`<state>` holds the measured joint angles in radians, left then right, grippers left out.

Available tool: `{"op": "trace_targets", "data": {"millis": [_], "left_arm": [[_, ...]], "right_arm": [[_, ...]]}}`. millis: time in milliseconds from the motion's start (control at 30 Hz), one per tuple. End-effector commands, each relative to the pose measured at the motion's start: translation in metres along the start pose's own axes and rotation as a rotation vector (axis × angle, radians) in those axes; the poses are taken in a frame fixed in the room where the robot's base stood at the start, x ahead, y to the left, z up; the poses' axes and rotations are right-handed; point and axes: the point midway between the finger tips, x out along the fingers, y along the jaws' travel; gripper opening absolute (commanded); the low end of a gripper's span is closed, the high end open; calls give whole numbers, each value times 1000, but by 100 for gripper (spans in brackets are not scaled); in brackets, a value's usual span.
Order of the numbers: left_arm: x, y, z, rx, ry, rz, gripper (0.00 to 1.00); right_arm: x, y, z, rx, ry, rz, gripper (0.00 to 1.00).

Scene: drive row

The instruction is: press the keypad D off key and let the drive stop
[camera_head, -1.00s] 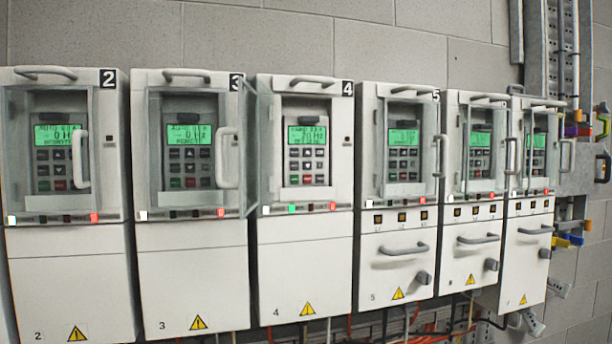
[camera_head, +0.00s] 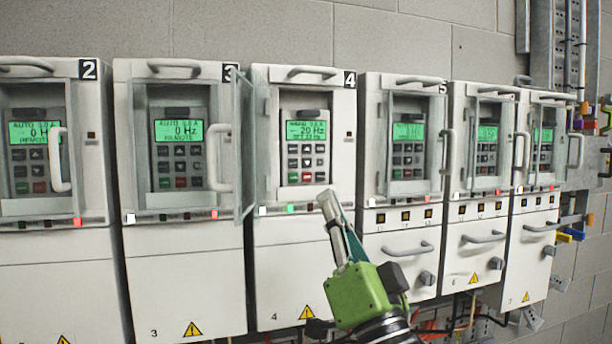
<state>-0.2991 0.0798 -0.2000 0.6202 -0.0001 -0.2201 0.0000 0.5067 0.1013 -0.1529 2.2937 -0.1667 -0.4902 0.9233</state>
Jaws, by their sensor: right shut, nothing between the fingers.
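The drive marked 4 (camera_head: 270,240) has its clear door (camera_head: 246,150) swung open to the left, so its keypad (camera_head: 306,148) is uncovered. Its green display (camera_head: 307,130) seems to read about 20 Hz, and a green lamp (camera_head: 290,209) is lit below. No letter D is legible, and the small key labels, an off key's included, are too small to read. My right gripper (camera_head: 329,200) is shut and empty, pointing up from below. Its tips appear just below and right of the keypad; its distance from the panel is hard to tell. My left gripper is not in view.
Drives 2 and 3 (camera_head: 185,265) stand to the left with doors shut and displays at 0 Hz. Drives 5 (camera_head: 372,222), 6 and 7 stand to the right, with protruding handles and knobs. The open door stands out between drives 3 and 4. Cables hang below.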

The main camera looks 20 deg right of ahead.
Motion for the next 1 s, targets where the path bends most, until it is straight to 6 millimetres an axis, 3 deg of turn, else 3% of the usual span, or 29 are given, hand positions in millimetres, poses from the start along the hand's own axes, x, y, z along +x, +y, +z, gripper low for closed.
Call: {"op": "trace_targets", "data": {"millis": [100,300,667,1000], "left_arm": [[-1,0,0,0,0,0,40],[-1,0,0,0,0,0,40],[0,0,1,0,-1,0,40],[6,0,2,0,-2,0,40]], "right_arm": [[2,-14,-17,16,35,-32,0],[2,-20,-23,23,48,-44,0],[6,-16,-20,21,46,-42,0],[38,4,2,21,46,-42,0]]}}
